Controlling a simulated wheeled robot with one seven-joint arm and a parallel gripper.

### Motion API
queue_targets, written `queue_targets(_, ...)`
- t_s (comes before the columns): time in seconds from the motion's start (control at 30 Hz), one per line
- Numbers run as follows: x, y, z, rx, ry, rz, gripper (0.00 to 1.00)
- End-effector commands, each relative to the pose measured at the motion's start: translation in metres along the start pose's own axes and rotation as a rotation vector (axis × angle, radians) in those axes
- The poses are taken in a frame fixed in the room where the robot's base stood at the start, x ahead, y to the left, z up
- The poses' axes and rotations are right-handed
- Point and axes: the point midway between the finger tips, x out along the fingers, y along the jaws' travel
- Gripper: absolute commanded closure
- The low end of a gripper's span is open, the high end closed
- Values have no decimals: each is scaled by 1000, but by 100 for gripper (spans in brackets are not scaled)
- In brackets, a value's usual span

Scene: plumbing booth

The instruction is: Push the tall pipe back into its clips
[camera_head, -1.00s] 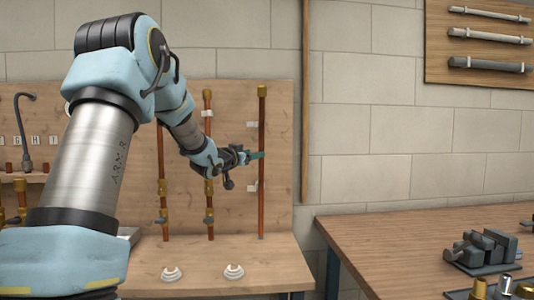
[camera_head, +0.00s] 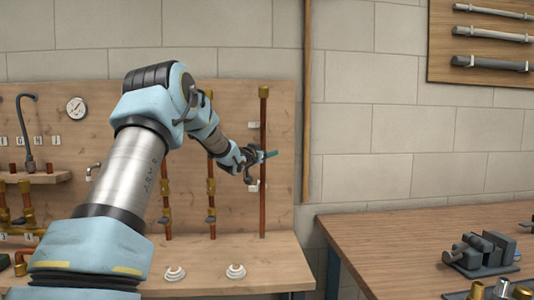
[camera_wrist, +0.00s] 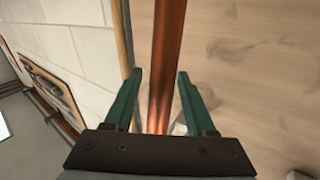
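The tall copper pipe (camera_head: 263,210) stands upright in front of the wooden back panel, with a brass fitting (camera_head: 263,91) on top. An upper white clip (camera_head: 253,125) and a lower white clip (camera_head: 253,187) show at its left. I cannot tell whether the pipe is seated in them. My gripper (camera_head: 267,155) is at the pipe's middle, between the two clip heights. In the wrist view the green fingers of my gripper (camera_wrist: 160,73) are open, one on each side of the pipe (camera_wrist: 168,40). Gaps show between fingers and pipe.
Two shorter copper pipes with valves, one of them here (camera_head: 211,200), stand left of the tall pipe. White round fittings (camera_head: 236,271) lie on the ledge below. A workbench (camera_head: 370,235) with a grey vise (camera_head: 482,250) is at right. The wall between is bare.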

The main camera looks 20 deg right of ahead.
Motion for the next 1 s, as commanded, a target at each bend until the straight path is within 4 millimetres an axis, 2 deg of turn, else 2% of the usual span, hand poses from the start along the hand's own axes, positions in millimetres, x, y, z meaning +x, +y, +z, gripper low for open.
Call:
queue_targets(0.07, 0, 0, 0, 0, 0, 0, 54)
queue_targets(0.47, 0, 0, 0, 0, 0, 0, 99)
queue_targets(1.0, 0, 0, 0, 0, 0, 0, 100)
